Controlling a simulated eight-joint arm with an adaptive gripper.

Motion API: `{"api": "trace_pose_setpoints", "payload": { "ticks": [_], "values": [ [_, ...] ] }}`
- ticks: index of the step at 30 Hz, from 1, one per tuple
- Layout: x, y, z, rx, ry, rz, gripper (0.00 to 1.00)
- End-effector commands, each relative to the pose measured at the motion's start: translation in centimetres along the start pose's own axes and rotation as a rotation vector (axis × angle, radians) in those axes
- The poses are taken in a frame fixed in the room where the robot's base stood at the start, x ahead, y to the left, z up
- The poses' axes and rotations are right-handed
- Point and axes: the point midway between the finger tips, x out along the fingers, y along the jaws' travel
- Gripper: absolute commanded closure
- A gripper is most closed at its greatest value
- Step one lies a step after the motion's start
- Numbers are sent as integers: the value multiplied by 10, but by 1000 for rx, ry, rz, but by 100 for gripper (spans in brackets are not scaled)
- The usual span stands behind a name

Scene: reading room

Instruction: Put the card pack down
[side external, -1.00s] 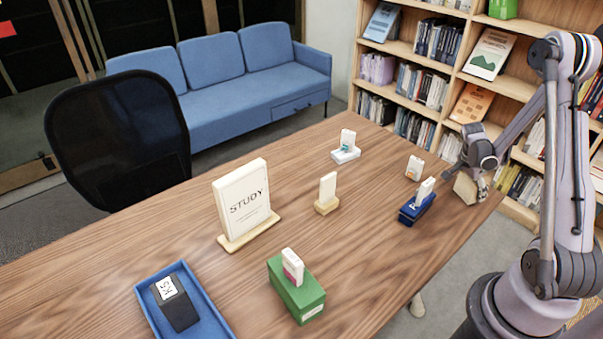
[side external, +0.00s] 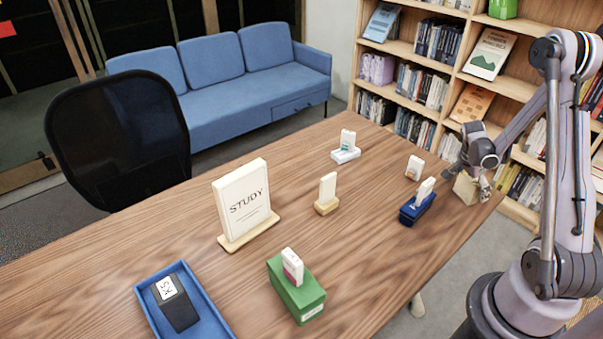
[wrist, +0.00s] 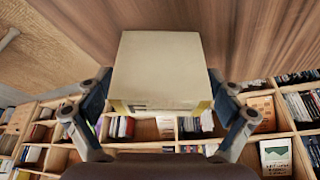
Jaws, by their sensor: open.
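A plain cream block, which I take to be the card pack (side external: 465,188), stands on the wooden table (side external: 130,245) near its right edge. In the wrist view the card pack (wrist: 160,65) fills the middle, with a yellowish strip along its near edge. My gripper (side external: 485,190) is beside it, on its right side in the side view. The pack's underside is hidden.
A small white pack (side external: 414,167) and a blue box (side external: 416,208) bearing a white pack stand just left. A green box (side external: 297,298), a blue tray (side external: 212,318) and a STUDY sign (side external: 243,197) stand further left. Bookshelves (side external: 440,70) rise behind the table's edge.

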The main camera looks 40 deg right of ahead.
Motion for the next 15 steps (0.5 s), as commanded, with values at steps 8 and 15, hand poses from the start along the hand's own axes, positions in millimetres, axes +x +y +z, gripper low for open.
{"api": "trace_pose_setpoints", "payload": {
  "ticks": [8, 15],
  "values": [
    [-41, 0, 0, -2, 0, 0, 7],
    [-79, 0, 0, -2, 0, 0, 7]
  ]
}}
